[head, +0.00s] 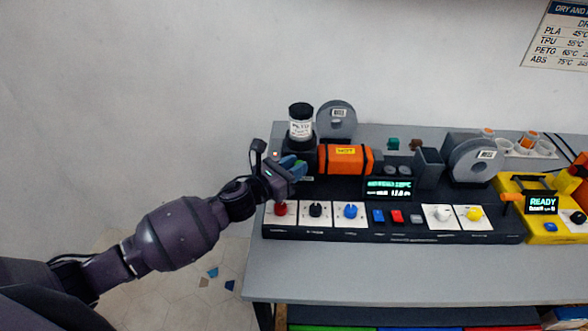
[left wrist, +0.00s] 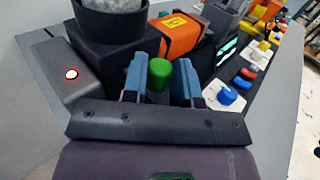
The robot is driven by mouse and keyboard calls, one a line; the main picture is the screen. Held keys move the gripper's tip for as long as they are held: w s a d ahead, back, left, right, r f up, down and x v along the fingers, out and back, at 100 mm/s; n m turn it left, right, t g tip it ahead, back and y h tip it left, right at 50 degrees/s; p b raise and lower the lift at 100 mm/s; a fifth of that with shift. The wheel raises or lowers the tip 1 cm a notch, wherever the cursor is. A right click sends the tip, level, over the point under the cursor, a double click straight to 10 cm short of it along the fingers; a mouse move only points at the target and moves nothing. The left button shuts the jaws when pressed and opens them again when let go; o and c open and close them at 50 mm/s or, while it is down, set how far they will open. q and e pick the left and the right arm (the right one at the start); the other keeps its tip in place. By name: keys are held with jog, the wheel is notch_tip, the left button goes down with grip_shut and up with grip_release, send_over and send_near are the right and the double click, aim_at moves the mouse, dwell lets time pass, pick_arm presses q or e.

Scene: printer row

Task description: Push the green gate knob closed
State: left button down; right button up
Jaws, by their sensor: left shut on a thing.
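The green gate knob (left wrist: 159,74) stands between the two blue fingers of my left gripper (left wrist: 160,82) in the left wrist view. The fingers are shut on it, one on each side. In the head view my left gripper (head: 293,168) is at the left end of the black machine (head: 335,190), below the hopper with the jar. The knob is mostly hidden there by the fingers. My right gripper is not in view.
An orange cylinder (head: 345,158) lies just right of the gripper. A jar (head: 301,124) stands behind it. A red knob (head: 280,209), black knob (head: 316,209) and blue knob (head: 351,211) line the front panel. The grey table front (head: 400,270) is clear.

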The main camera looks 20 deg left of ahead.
pick_arm(q)
jog(key=c, duration=0.9)
grip_release()
jog(key=shift+w+a, duration=0.1)
jog(key=shift+w, duration=0.15)
jog(key=shift+s, duration=0.1)
jog(key=b+v, duration=0.1)
jog(key=v, duration=1)
jog(key=shift+r, duration=0.1)
